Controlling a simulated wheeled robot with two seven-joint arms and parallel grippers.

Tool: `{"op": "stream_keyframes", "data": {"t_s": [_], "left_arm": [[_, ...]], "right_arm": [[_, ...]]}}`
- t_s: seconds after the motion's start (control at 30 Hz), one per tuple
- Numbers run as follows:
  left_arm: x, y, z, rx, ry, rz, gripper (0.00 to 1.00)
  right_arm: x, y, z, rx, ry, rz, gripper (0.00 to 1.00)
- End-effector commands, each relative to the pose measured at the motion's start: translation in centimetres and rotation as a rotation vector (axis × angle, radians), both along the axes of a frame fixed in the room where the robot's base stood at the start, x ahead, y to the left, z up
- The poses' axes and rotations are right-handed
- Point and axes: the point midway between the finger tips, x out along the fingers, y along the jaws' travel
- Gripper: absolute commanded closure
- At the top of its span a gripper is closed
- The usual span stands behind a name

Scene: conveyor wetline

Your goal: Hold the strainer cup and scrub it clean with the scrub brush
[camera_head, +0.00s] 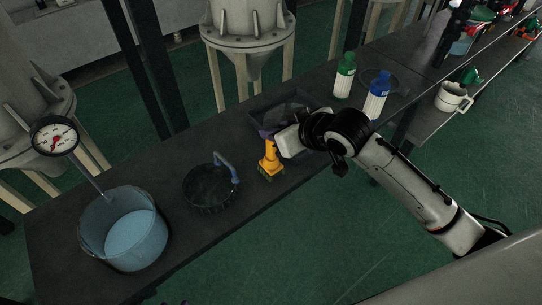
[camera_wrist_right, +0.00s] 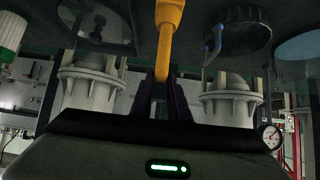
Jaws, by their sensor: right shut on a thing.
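The scrub brush (camera_head: 270,166), yellow-orange with green bristles at its lower end, is upright in my right gripper (camera_head: 268,133). The wrist view shows its yellow handle (camera_wrist_right: 164,50) between the two dark fingers of the right gripper (camera_wrist_right: 161,90). The bristles are at or just above the table top; I cannot tell whether they touch. The strainer cup (camera_head: 207,204), a dark round basket with a blue handle, sits on the table left of the brush, apart from it. It also shows at the upper right of the wrist view (camera_wrist_right: 246,38). My left gripper is not in view.
A clear bucket (camera_head: 97,245) of blue water stands at the table's left end, with a dial gauge (camera_head: 54,136) above it. A dark tray (camera_head: 258,112) lies behind my right gripper. Green-capped (camera_head: 344,77) and blue-capped (camera_head: 376,98) bottles and a white mug (camera_head: 453,97) stand farther right.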

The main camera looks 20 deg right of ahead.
Motion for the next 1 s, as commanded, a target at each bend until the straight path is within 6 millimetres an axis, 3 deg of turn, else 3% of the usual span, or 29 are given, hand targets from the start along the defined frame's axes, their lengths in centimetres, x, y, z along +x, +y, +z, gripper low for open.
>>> {"op": "stream_keyframes", "data": {"t_s": [0.63,0.97,1.0], "left_arm": [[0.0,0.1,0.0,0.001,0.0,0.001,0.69],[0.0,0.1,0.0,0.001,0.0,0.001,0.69],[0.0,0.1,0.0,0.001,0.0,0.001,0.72]], "right_arm": [[0.1,0.0,4.0,0.002,-0.003,0.001,1.0],[0.0,0.0,4.3,0.0,-0.001,0.0,1.0],[0.0,0.0,4.3,0.0,-0.001,0.0,1.0]]}}
